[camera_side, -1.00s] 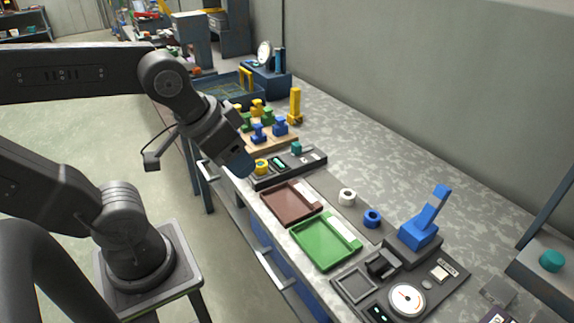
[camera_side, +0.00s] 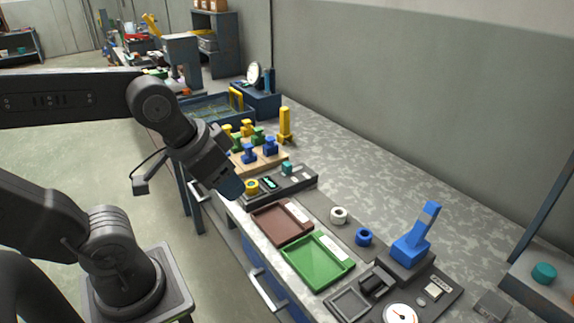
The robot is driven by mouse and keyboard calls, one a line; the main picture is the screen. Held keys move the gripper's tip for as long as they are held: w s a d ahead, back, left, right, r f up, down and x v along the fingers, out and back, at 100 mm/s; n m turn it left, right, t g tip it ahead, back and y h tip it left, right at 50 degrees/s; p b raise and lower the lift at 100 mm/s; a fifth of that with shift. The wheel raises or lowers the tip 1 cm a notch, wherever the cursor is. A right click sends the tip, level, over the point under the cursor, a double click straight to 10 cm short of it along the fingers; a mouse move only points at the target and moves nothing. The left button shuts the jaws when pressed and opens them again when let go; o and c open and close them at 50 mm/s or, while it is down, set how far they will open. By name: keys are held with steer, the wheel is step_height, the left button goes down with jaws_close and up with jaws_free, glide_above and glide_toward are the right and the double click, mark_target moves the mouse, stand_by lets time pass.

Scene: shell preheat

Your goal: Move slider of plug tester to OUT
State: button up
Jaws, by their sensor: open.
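The plug tester appears to be the long dark box (camera_side: 300,181) at the bench's front edge. A yellow ring-shaped part (camera_side: 251,187) is at its left end, with a small lit display (camera_side: 270,183) beside it. A teal block (camera_side: 287,168), possibly the slider, stands on its back part. Slider markings are too small to read. My gripper (camera_side: 231,188) points down at the left end of the box, close to the yellow part. It is open with nothing visible in it. I cannot tell whether it touches the box.
A brown tray (camera_side: 268,229) and a green tray (camera_side: 309,269) lie to the right. White (camera_side: 339,214) and blue (camera_side: 364,237) rings sit behind them. A wooden board (camera_side: 271,161) with several coloured plugs stands behind the tester. A blue lever (camera_side: 417,236) rises at right.

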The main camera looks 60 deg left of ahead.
steer(key=shift+o, duration=0.7)
steer(key=shift+w+a+r, duration=0.15)
steer(key=shift+w, duration=0.25)
steer(key=g, duration=0.1)
glide_above(286, 163)
steer(key=s, duration=0.5)
step_height(286, 163, down, 13)
steer(key=x, duration=1.3)
steer(key=shift+f, duration=0.25)
